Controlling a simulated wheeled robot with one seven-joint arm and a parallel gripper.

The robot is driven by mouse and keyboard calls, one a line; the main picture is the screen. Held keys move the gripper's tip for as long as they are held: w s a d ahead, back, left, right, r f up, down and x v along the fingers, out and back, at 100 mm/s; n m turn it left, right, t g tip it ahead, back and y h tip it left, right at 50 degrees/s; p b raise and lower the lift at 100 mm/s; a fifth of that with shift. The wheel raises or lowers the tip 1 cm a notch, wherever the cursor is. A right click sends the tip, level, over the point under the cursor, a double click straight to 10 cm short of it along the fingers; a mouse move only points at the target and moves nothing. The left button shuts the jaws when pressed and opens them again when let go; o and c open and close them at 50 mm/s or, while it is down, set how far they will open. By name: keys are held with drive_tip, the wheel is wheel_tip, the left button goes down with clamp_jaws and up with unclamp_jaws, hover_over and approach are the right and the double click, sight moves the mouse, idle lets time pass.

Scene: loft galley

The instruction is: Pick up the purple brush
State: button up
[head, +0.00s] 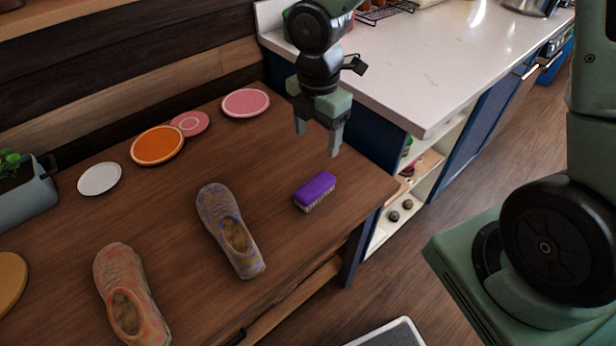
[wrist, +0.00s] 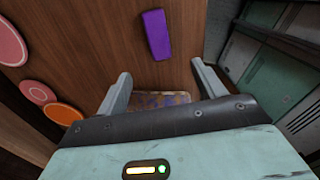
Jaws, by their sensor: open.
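The purple brush (head: 316,190) lies on the wooden table, near its right end, with its purple back up and pale bristles down. It also shows in the wrist view (wrist: 156,35), beyond my fingertips and near the top middle. My gripper (head: 318,140) hangs above the table, pointing down, with its fingers apart and nothing between them. In the head view it is above and behind the brush, apart from it. In the wrist view my two fingers (wrist: 160,82) are spread wide. Part of a patterned shoe shows low between them.
A blue-grey shoe (head: 228,228) lies left of the brush, and a reddish shoe (head: 130,295) farther left. Pink, orange and white discs (head: 157,146) lie along the back of the table (head: 290,255). A white counter (head: 420,70) stands at the back right. The table around the brush is clear.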

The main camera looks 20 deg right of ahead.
drive_tip(key=b, duration=0.2)
hover_over(314, 186)
drive_tip(key=f, duration=1.1)
drive_tip(key=shift+s, duration=0.2)
drive_tip(key=shift+w+f, duration=0.15)
drive_tip(key=shift+f, duration=1.4)
drive_tip(key=shift+w+f, duration=0.1)
drive_tip(key=shift+f, duration=1.4)
drive_tip(key=c, duration=1.1)
